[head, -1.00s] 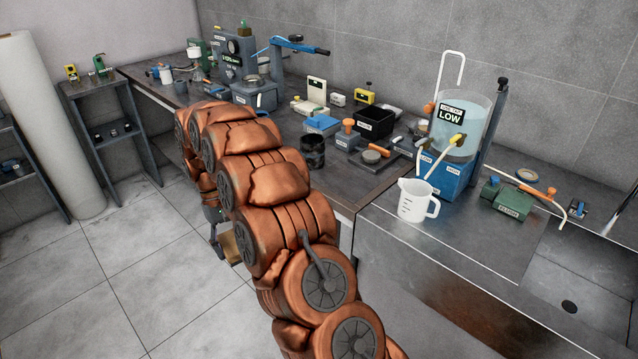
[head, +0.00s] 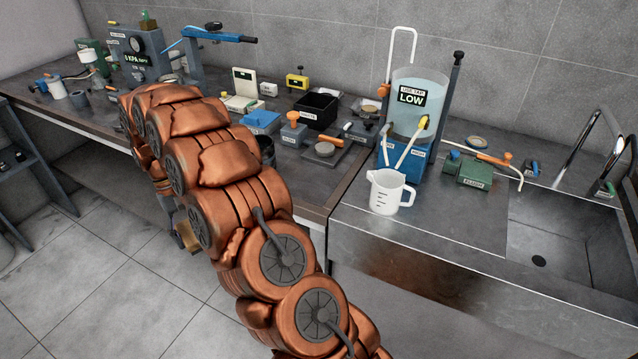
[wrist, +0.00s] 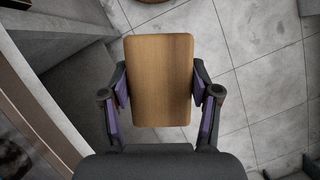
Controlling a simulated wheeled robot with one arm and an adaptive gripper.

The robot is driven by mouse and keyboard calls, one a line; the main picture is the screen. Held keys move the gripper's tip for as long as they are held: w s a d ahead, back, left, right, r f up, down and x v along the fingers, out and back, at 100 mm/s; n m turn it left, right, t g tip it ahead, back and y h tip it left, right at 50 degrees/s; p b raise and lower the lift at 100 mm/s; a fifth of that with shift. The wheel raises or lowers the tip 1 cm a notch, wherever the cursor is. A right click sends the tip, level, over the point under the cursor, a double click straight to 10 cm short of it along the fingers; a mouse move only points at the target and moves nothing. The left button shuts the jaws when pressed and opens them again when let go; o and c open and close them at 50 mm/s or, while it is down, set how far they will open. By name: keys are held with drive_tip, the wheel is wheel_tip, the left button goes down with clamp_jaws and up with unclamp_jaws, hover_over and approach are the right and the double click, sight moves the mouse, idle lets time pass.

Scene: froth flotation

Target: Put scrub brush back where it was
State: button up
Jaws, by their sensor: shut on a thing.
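My gripper (wrist: 160,92) is shut on the scrub brush (wrist: 160,55), seen in the wrist view as a flat wooden block with rounded corners. No bristles show. The brush is in the air, with grey floor tiles far below it. In the head view a small tan part of the brush (head: 187,236) shows low in front of the bench, left of my copper arm. My arm hides most of the gripper there.
A white jug (head: 389,191) stands near the steel counter's front edge, before the blue-based water tank (head: 410,105). A green box (head: 475,173) and a sink (head: 560,250) lie to the right. A black bin (head: 316,108) and several tools crowd the dark bench.

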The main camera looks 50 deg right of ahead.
drive_tip(key=s+d+r+m+t+b, duration=0.1)
drive_tip(key=s+d+m+t+b, duration=0.15)
drive_tip(key=s+d+m, duration=0.6)
drive_tip(key=s+d+r+m+t+y+b, duration=0.15)
drive_tip(key=s+d+m+t, duration=0.35)
drive_tip(key=d+m, duration=0.65)
drive_tip(key=s+d+r+m+t+h+b, duration=0.1)
drive_tip(key=s+d+r+m+t+b, duration=0.15)
drive_tip(key=s+d+m, duration=0.75)
drive_tip(key=m+g+p, duration=0.1)
drive_tip(key=p, duration=0.3)
hover_over(312, 186)
drive_tip(key=s, duration=0.1)
drive_tip(key=shift+s+d+f+y, duration=0.1)
drive_tip(key=shift+f+y, duration=0.05)
drive_tip(key=shift+f, duration=0.4)
drive_tip(key=shift+s+d+f+y, duration=0.1)
drive_tip(key=shift+f, duration=0.4)
drive_tip(key=shift+w+f, duration=0.1)
drive_tip(key=shift+f+p, duration=0.65)
drive_tip(key=shift+f, duration=1.05)
drive_tip(key=shift+f, duration=0.15)
drive_tip(key=o, duration=1.1)
